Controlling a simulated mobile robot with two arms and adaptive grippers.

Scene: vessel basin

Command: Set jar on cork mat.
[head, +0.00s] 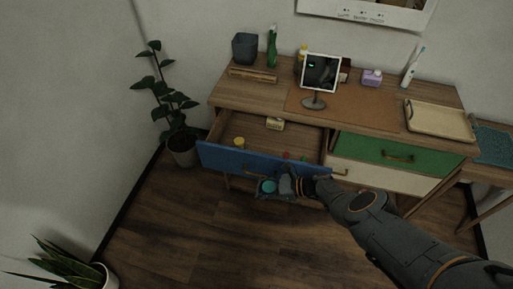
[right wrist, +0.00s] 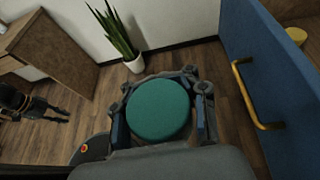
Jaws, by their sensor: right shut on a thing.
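The jar shows its round teal lid in the right wrist view (right wrist: 160,108), and a small teal patch of it shows in the head view (head: 267,187). My right gripper (head: 275,188) is shut on the jar, with fingers on both sides of the lid. It holds the jar in front of the open blue drawer, below the desk top. The jar's body is hidden. The brown cork mat (head: 383,112) lies on the desk top, up and to the right of the gripper. My left gripper does not show in the head view.
The blue drawer (head: 232,159) is pulled out, with small items inside. A tablet on a stand (head: 320,75) stands at the mat. A beige tray (head: 440,120) is on the right, a wooden holder (head: 252,75) on the left. The mat's right part is clear.

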